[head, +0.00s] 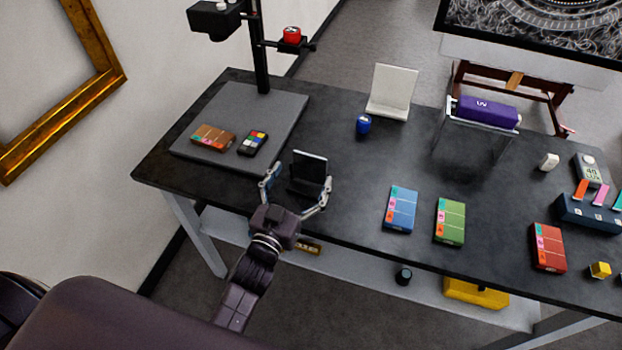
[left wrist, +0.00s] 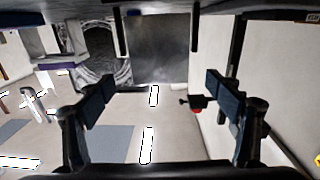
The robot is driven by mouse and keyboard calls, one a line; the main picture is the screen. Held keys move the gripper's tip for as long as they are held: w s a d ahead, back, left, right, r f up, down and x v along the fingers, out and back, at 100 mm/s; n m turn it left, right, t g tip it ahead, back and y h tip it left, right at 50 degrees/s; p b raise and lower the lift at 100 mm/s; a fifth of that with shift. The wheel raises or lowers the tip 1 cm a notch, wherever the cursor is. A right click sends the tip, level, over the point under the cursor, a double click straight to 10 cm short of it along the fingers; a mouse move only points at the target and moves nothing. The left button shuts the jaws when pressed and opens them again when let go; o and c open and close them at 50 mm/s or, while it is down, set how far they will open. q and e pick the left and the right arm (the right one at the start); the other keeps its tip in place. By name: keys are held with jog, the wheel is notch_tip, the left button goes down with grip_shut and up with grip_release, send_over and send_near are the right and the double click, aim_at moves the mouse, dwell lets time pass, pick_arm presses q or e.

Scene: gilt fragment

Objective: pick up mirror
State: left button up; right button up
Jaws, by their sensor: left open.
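The mirror (head: 309,167) is a small dark panel in a black stand. It stands upright near the front edge of the black table (head: 345,160), left of the middle. My left gripper (head: 298,184) is open at the table's front edge. Its fingers reach up on either side of the mirror, and I see no grip on it. In the left wrist view the open fingers (left wrist: 155,95) are wide apart with nothing between the tips. A dark grey square shows beyond them, but I cannot tell if it is the mirror. My right gripper is not in view.
A grey board (head: 205,152) with a brown box (head: 213,137) and colour chart (head: 253,143) lies left of the mirror. A blue jar (head: 363,124) and white stand (head: 391,92) are behind. Blue (head: 400,209) and green (head: 450,221) boxes lie right.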

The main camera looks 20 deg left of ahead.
aim_at(309, 164)
pick_arm(q)
jog(key=w, duration=0.2)
jog(key=w+p, duration=0.1)
jog(key=shift+w+d+f, duration=0.1)
jog(key=shift+d+f, duration=0.05)
jog(key=shift+f, duration=0.1)
jog(key=shift+w+f, duration=0.15)
jog(key=shift+w, duration=1)
jog(key=c, duration=2.2)
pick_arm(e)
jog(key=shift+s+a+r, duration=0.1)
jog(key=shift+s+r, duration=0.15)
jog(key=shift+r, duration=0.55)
